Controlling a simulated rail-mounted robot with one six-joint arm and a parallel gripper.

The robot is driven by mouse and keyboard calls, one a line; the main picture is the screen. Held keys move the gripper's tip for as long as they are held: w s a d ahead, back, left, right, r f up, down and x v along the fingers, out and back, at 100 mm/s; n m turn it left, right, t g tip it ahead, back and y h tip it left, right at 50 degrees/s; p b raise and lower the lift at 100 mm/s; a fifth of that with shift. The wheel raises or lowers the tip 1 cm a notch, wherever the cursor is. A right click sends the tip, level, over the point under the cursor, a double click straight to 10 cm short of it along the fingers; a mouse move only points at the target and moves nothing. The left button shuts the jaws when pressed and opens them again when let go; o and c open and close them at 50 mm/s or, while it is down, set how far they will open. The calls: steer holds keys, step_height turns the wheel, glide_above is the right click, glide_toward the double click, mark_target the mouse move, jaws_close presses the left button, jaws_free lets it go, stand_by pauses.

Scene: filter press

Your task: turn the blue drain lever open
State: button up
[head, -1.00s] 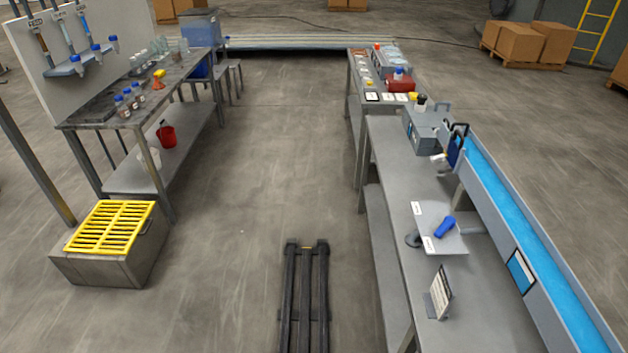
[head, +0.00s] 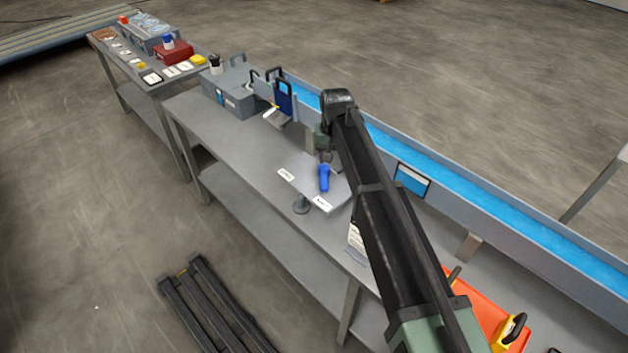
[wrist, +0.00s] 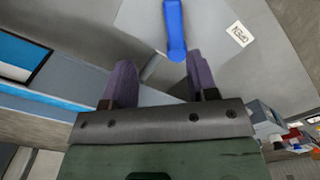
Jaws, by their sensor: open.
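The blue drain lever (head: 324,178) sits on a light grey plate (head: 301,164) on the right-hand bench. The plate bears two white labels; the one in the wrist view reads OPEN (wrist: 239,34) and lies to the right of the lever. My gripper (wrist: 160,70) is open and empty, its two dark fingers spread apart. The lever also shows in the wrist view (wrist: 174,28), with its near end just ahead of the gap between the fingers, closer to the right finger. In the head view my arm reaches over the bench and my fingertips are hard to make out.
A blue conveyor belt (head: 460,181) runs along the bench's far side. A grey box (head: 232,92) stands farther left on the bench, and a sign (head: 356,240) stands near the plate. An orange tray (head: 474,309) is at the lower right. A dark pallet (head: 215,307) lies on the floor.

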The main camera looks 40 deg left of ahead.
mark_target(325, 180)
steer(key=f+b, duration=0.3)
steer(key=a+f+b, duration=0.1)
steer(key=f+b, duration=0.3)
steer(key=a+f+b, duration=0.1)
steer(key=f+b, duration=0.3)
steer(key=shift+s+a, duration=0.1)
steer(key=shift+a, duration=0.1)
steer(key=shift+r, duration=0.1)
jaws_close()
